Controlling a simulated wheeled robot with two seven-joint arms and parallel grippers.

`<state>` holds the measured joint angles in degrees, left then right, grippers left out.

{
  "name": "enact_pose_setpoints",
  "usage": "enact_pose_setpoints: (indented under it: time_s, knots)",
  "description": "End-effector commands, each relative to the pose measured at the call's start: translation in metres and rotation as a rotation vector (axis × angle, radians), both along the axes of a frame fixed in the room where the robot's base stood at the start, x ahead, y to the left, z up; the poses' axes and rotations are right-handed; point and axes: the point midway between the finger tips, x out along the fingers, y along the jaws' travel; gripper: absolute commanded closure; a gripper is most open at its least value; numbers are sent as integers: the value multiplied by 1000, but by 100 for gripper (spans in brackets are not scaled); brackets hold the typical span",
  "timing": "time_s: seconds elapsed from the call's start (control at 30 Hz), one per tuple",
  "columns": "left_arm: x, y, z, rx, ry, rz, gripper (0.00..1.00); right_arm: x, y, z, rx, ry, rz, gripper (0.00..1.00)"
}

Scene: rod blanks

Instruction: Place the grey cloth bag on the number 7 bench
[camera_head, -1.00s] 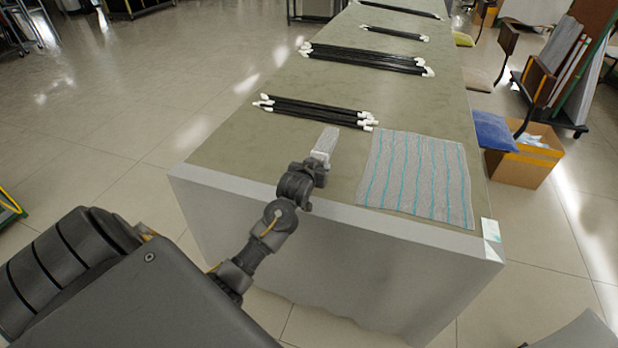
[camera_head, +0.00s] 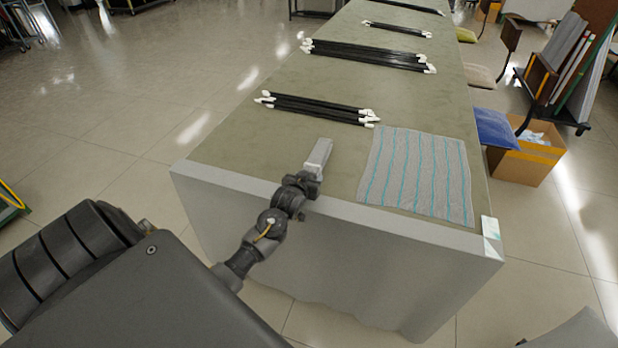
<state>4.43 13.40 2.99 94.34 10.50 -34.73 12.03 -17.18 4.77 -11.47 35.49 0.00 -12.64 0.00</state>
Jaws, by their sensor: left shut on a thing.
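My left gripper (camera_head: 314,168) is over the near edge of a long bench (camera_head: 235,135) with a greenish-grey top. It is shut on a small light grey thing (camera_head: 319,152), which matches the grey cloth bag in colour. The thing points away from me, over the bench top; I cannot tell whether it touches the surface. A pale tag with green (camera_head: 491,236) is on the bench's near right corner; I cannot read a number on it. My right gripper is not in view.
A grey cloth with teal stripes (camera_head: 418,176) lies flat right of the gripper. Dark rods with white ends (camera_head: 318,108) lie beyond it, with more bundles (camera_head: 368,55) farther back. A cardboard box (camera_head: 530,163) and chairs stand right of the bench. The near left bench top is clear.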

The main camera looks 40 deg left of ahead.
Motion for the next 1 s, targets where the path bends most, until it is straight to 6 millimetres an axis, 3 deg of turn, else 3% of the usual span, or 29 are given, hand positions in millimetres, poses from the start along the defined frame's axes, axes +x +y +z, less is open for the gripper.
enact_pose_setpoints:
  time_s: [0.07, 0.1, 0.27, 0.67, 1.0]
  knots:
    - [0, 0, -2, 0, -1, 0, 72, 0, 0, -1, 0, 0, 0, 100]
    - [0, 0, -3, 0, 1, 0, 46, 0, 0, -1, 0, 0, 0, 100]
    - [0, 0, -2, 0, 0, 0, 26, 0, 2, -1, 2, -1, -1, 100]
    - [-6, -2, 3, 0, -1, -1, 26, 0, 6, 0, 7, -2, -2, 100]
    - [-65, -23, 28, -2, -1, 0, 26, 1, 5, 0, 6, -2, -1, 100]
